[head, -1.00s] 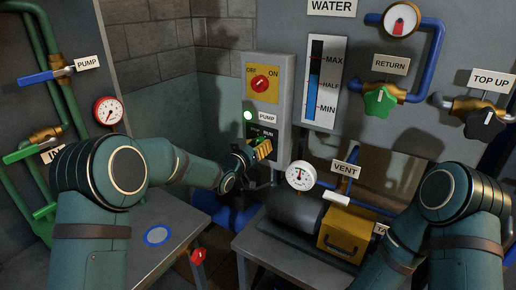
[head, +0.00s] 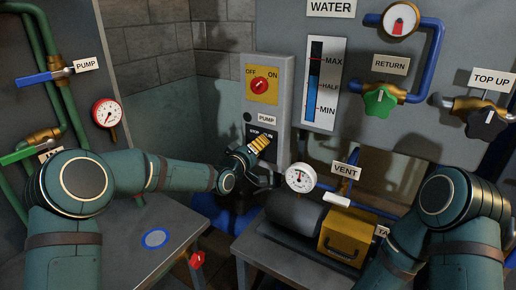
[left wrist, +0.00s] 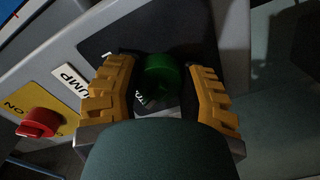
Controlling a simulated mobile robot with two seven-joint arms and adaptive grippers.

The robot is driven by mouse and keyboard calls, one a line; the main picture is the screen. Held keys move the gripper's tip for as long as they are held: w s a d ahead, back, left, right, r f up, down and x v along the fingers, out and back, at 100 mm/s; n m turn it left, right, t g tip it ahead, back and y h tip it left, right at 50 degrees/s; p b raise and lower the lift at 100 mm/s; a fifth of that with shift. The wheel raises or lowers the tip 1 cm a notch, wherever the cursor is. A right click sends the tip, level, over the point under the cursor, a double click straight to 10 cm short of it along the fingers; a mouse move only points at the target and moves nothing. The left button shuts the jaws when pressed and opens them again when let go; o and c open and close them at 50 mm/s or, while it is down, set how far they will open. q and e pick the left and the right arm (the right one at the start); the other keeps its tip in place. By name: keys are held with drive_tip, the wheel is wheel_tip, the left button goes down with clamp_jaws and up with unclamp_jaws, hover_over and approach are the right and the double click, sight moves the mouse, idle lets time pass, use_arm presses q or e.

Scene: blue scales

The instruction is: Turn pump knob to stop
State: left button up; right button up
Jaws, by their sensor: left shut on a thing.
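The green pump knob (left wrist: 160,76) shows in the left wrist view, between the two yellow fingers of my left gripper (left wrist: 163,92). It sits on a black plate (left wrist: 198,42) whose lettering is mostly covered. In the head view my left gripper (head: 259,147) is at the lower part of the grey control box (head: 284,95), shut on the knob and hiding it. A STOP/RUN plate (head: 262,133) shows just above the fingers. The lamp (head: 248,117) beside the PUMP label (head: 267,119) is dark. My right gripper is out of view.
A red OFF/ON knob (head: 260,86) on a yellow plate is above on the same box. The water level gauge (head: 320,84) is to its right. A dial gauge (head: 300,177) and a dark tank (head: 296,211) stand close below right of my left gripper.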

use_arm(q)
drive_tip(key=shift+r, duration=0.1)
idle(0.4)
drive_tip(key=o, duration=1.2)
drive_tip(key=shift+d, duration=0.1)
drive_tip(key=v, duration=1.2)
